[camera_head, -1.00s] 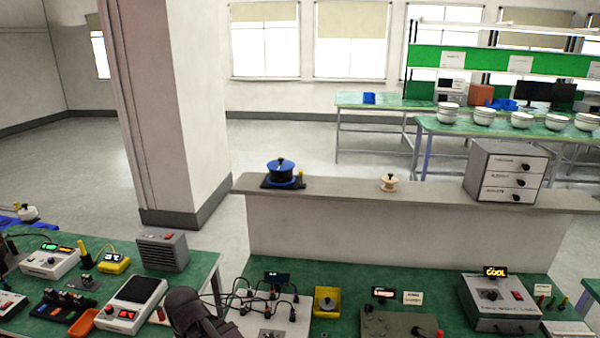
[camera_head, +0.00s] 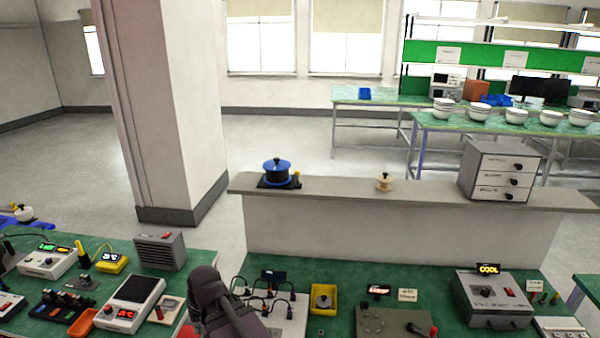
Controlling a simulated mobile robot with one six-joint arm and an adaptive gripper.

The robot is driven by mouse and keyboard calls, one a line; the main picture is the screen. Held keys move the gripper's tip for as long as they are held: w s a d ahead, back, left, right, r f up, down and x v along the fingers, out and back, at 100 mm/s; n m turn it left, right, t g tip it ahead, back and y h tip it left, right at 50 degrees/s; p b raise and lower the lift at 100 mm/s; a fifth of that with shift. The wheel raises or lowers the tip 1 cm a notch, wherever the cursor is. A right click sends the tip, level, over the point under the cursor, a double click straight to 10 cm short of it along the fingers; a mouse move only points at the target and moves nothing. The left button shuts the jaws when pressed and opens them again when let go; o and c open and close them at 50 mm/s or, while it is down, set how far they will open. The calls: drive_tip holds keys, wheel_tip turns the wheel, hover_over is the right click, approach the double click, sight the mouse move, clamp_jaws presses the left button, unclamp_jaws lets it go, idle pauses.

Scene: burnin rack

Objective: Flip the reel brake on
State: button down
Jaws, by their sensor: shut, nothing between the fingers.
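A blue and black reel (camera_head: 276,168) sits on a flat black base (camera_head: 268,184) at the left end of the grey ledge. A small yellow part (camera_head: 296,175) stands at the right side of the base. It may be the brake lever, but it is too small to tell which way it is set. A dark grey link of my arm shows at the bottom of the head view, well below and in front of the reel. My gripper's fingers do not show.
A pale spool (camera_head: 384,182) and a grey drawer cabinet (camera_head: 499,171) stand on the ledge (camera_head: 335,187). A green bench with instruments and cables lies in front. A white pillar (camera_head: 165,110) rises left of the ledge, with open floor around it.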

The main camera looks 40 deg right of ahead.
sight(298, 173)
drive_tip(key=w+d+r+m+t+p, duration=0.3)
drive_tip(key=w+d+r+m+t, duration=0.15)
drive_tip(key=d+r, duration=0.4)
drive_tip(key=w+d+r+m+t+p, duration=0.35)
drive_tip(key=d+r+m, duration=0.25)
drive_tip(key=d, duration=0.6)
drive_tip(key=s+d+r+m+t+h+p, duration=0.1)
drive_tip(key=s+d+r+m+h, duration=0.1)
drive_tip(key=d, duration=0.5)
drive_tip(key=s+d+r+m+t+h+p, duration=0.2)
drive_tip(key=d+r+m, duration=0.3)
drive_tip(key=d, duration=0.3)
drive_tip(key=s+d+r+m+t+h+p, duration=0.1)
drive_tip(key=s+d+r+m+h+p, duration=0.1)
drive_tip(key=d+r, duration=0.3)
drive_tip(key=d+m+h, duration=0.1)
drive_tip(key=d, duration=0.2)
drive_tip(key=shift+s+d+r+h, duration=0.2)
drive_tip(key=shift+s+r+h, duration=0.05)
drive_tip(key=shift+s+h, duration=0.15)
drive_tip(key=shift+w+m, duration=0.1)
drive_tip(key=shift+m, duration=0.15)
drive_tip(key=b+x, duration=0.2)
drive_tip(key=x, duration=1.1)
drive_tip(key=shift+w+d+r, duration=0.1)
drive_tip(key=shift+w+d, duration=0.05)
drive_tip(key=shift+w, duration=0.25)
